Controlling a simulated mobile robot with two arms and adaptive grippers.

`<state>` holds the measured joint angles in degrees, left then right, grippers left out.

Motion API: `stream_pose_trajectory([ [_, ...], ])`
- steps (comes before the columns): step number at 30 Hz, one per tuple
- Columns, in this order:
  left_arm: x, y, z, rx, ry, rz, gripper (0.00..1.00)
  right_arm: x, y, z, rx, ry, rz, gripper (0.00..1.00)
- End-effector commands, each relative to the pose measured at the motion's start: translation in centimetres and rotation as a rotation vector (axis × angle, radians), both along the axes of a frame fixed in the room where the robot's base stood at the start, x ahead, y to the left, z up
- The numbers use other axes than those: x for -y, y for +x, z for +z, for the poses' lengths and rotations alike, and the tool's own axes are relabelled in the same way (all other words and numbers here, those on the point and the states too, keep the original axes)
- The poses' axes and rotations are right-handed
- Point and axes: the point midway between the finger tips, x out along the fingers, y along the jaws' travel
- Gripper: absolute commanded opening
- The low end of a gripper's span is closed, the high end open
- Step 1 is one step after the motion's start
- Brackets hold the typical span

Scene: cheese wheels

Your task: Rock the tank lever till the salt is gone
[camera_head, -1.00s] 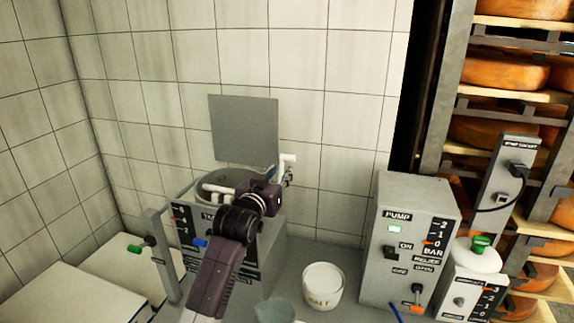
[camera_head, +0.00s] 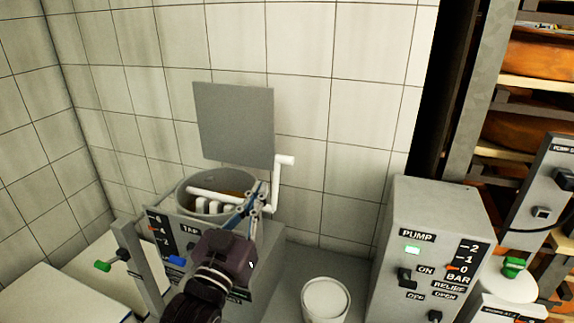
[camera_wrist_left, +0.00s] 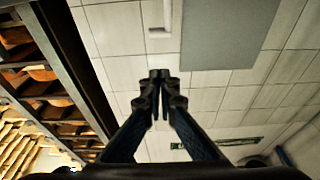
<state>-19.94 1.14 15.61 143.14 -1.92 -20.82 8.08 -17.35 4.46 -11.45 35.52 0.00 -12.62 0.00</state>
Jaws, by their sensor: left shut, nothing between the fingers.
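The grey tank (camera_head: 180,198) stands left of centre with its square lid (camera_head: 234,124) raised. White paddle bars (camera_head: 208,204) and brownish liquid show inside. I cannot make out any salt in it. The white lever (camera_head: 278,184) rises at the tank's right side, with a short handle at its top; it also shows in the left wrist view (camera_wrist_left: 159,24). My left gripper (camera_head: 264,188) is shut and empty. Its tips are just left of the lever in the head view and below its handle in the wrist view. I cannot tell whether they touch. My right gripper is out of view.
A white bucket (camera_head: 325,300) stands right of the tank. A grey pump box (camera_head: 410,207) with a lit green light stands farther right. Racks of cheese wheels (camera_head: 537,98) fill the right side.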

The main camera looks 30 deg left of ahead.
Motion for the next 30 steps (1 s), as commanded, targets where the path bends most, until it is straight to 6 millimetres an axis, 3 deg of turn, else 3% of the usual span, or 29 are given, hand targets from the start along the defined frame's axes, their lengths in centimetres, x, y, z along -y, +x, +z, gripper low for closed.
stream_pose_trajectory([
  [4,-0.4,1.8,0.5,0.005,0.001,-0.001,0.00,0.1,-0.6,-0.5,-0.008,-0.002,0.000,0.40],
  [6,-0.8,3.4,1.3,0.001,0.000,-0.001,0.00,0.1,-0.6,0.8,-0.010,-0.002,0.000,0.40],
  [14,-2.1,8.8,2.6,0.001,0.000,-0.001,0.00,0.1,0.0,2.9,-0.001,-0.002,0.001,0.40],
  [15,-2.2,9.4,2.1,-0.003,-0.002,0.000,0.00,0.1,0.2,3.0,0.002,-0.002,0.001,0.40],
  [22,-2.7,11.4,0.4,-0.003,0.000,-0.001,0.00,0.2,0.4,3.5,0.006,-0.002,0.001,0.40],
  [30,-2.8,12.0,-0.1,-0.001,-0.001,-0.001,0.00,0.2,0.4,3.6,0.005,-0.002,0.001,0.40],
])
